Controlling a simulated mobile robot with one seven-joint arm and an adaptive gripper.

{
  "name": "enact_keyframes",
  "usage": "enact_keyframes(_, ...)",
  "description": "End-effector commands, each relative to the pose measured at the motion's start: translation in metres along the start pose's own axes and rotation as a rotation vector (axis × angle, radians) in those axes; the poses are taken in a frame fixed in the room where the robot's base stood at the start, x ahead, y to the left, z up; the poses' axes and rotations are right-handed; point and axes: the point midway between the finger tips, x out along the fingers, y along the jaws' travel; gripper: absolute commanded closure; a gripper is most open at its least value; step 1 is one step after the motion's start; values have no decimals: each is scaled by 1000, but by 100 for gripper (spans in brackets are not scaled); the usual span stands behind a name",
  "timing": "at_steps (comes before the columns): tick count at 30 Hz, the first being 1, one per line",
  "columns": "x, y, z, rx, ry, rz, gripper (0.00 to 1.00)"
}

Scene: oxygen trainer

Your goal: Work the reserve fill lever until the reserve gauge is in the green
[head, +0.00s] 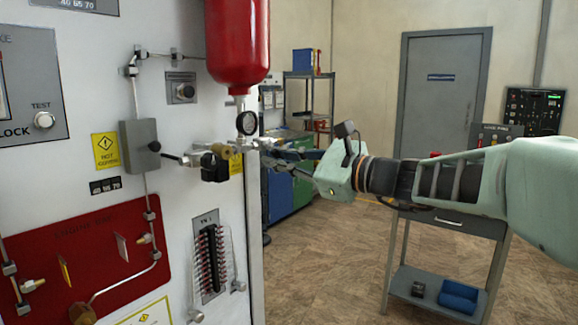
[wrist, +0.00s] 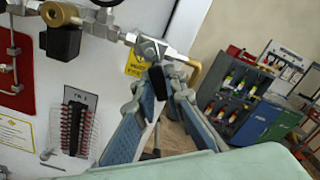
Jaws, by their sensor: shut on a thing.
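The red reserve bottle (head: 238,40) hangs on the white panel. A small round gauge (head: 246,123) sits just below it; its needle and colours are too small to read. Metal pipe fittings (head: 238,146) run beneath the gauge and also show in the wrist view (wrist: 146,45). My gripper (head: 270,150) reaches in from the right at these fittings. In the wrist view its blue fingers (wrist: 158,88) close around a dark piece, apparently the fill lever (wrist: 158,82), mostly hidden between the fingertips. The gauge is not clearly seen in the wrist view.
A black block with a brass cap (head: 215,165) juts from the panel left of my gripper. A black-handled unit with red rows (head: 210,258) is lower on the panel. A grey trolley (head: 446,222) stands to the right. Open floor lies between.

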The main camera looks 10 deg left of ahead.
Motion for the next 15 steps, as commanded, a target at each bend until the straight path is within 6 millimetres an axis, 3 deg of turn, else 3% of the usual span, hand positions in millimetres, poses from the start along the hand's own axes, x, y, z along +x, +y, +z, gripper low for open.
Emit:
enact_keyframes(11,0,0,-1,-7,2,0,100)
enact_keyframes(12,0,0,-1,-7,2,0,89)
enact_keyframes(15,0,0,-1,-6,1,0,78)
